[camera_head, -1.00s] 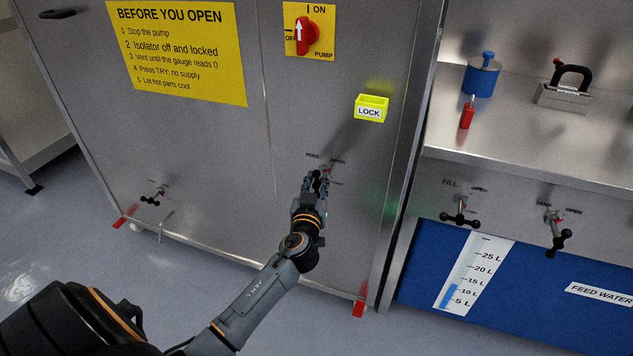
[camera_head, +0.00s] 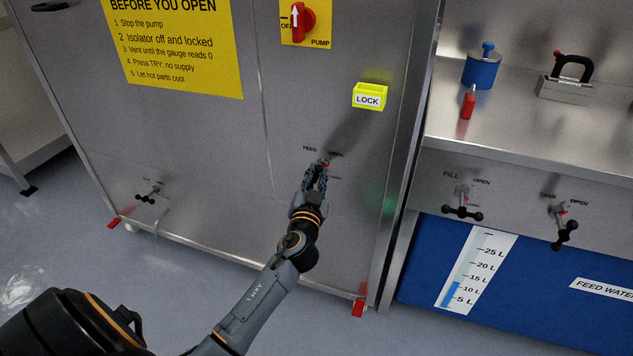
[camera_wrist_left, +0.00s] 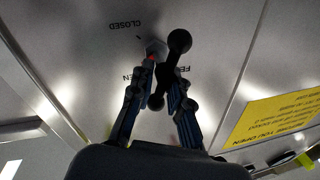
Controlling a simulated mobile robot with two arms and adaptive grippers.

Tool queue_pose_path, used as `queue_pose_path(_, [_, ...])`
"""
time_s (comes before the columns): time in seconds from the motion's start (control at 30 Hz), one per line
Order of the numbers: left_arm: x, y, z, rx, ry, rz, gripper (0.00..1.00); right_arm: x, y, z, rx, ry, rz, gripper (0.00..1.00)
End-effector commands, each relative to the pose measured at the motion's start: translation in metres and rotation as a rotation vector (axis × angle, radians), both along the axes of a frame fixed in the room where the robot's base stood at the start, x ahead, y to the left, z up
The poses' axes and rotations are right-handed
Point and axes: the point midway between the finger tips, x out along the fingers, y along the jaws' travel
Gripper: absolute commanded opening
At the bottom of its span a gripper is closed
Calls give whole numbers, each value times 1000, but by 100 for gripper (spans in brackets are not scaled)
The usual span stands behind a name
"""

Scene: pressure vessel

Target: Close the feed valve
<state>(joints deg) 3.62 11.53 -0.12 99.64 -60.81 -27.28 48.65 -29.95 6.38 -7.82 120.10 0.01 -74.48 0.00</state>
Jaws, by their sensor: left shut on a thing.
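The feed valve (camera_head: 323,164) is on the lower part of the steel cabinet front in the head view, mostly hidden by my left gripper (camera_head: 318,174). In the left wrist view, its black bar handle (camera_wrist_left: 180,42) has ball ends and stands by a metal hub with a small red pointer (camera_wrist_left: 151,58). The pointer leans toward the upside-down OPEN label; the CLOSED label (camera_wrist_left: 126,24) is on the other side of the hub. My left gripper (camera_wrist_left: 163,85) is shut on the handle, one finger on each side. My right gripper is not in view.
A yellow LOCK box (camera_head: 369,97) and the red pump switch (camera_head: 303,22) sit above on the cabinet. A drain-like valve (camera_head: 151,192) is at lower left. Fill (camera_head: 462,205) and tank (camera_head: 562,227) valves are on the right bench. Space before the cabinet is clear.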

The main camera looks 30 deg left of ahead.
Motion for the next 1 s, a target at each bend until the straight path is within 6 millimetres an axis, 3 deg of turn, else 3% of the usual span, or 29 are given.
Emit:
queue_pose_path(0.37, [0,3,-2,340,79,14,0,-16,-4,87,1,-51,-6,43])
queue_pose_path(1.0, [1,-1,-2,918,215,13,0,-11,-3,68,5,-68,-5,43])
